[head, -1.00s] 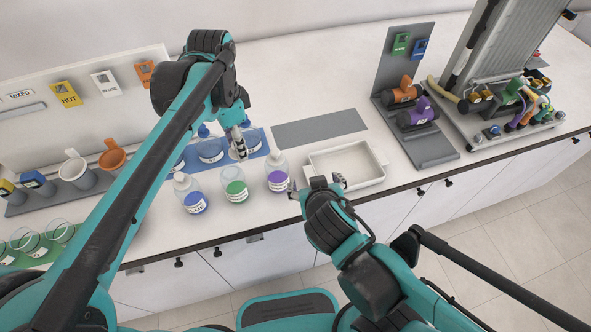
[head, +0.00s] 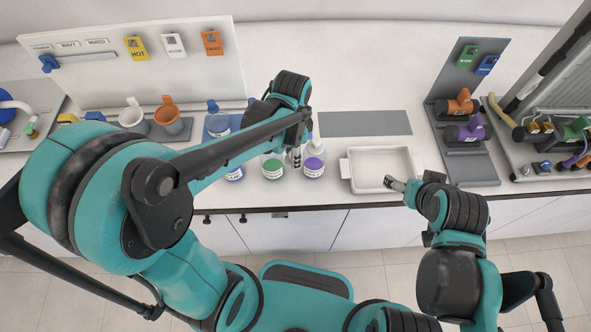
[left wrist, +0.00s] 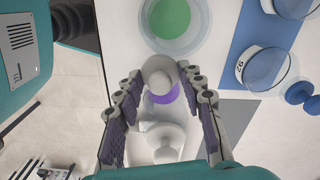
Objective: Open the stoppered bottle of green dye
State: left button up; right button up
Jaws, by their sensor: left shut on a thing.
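The green dye bottle (head: 272,166) stands upright on the counter, its top hidden behind my left arm in the head view. In the left wrist view the clear bottle with green dye (left wrist: 170,18) is at the top edge, with no stopper seen on it. My left gripper (left wrist: 160,78) is shut on a pale round stopper (left wrist: 158,73), beside the green bottle and over the purple dye bottle. In the head view that gripper (head: 294,158) is between the green and purple bottles, partly hidden. My right gripper (head: 396,185) is at the tray's front edge; its jaws are unclear.
The purple dye bottle (head: 314,160) stands close right of the green one. Blue-stoppered glassware (left wrist: 268,68) stands on a blue mat.

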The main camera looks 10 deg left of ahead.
aim_at(293, 174)
pick_arm(q)
notch_tip(293, 174, down, 8)
jog(key=shift+r+b, duration=0.1)
jog(key=shift+b, duration=0.95)
jog(key=o, duration=0.9)
jog(key=shift+f, duration=0.25)
jog(key=shift+c, duration=0.2)
jog(key=o, duration=0.4)
jog(key=shift+r, duration=0.1)
